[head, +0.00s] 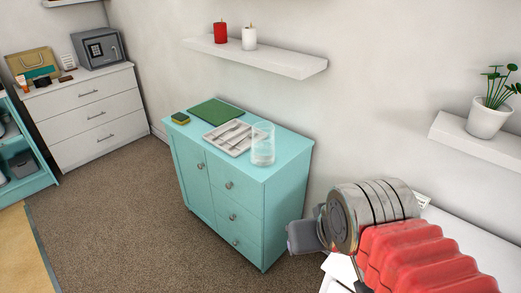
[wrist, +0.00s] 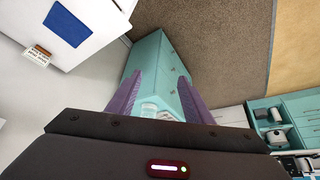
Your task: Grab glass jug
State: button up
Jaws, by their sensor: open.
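The clear glass jug (head: 262,144) stands upright on the right front part of the teal cabinet's top (head: 285,150) in the head view. It is beside a light cutlery tray (head: 229,139). My gripper (wrist: 160,77) shows two purple fingers spread apart in the wrist view, with nothing held between them. The teal cabinet (wrist: 152,58) appears beyond and between the fingers. Pale shapes low between them are too small and partly hidden to identify surely as the jug. In the head view my arm is at the lower right, apart from the jug.
A green board (head: 215,111) and a sponge (head: 180,118) lie on the cabinet top. A wall shelf with a red candle (head: 220,32) and a white candle (head: 249,38) hangs above. A white surface (head: 455,235) is at the lower right. The carpet (head: 125,215) is clear.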

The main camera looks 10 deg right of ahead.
aim_at(263, 145)
jog(key=u, duration=0.05)
jog(key=k, duration=0.65)
jog(key=u, duration=0.35)
jog(key=i, duration=0.7)
jog(key=u, duration=0.55)
jog(key=i, duration=1.3)
jog(key=z, duration=0.2)
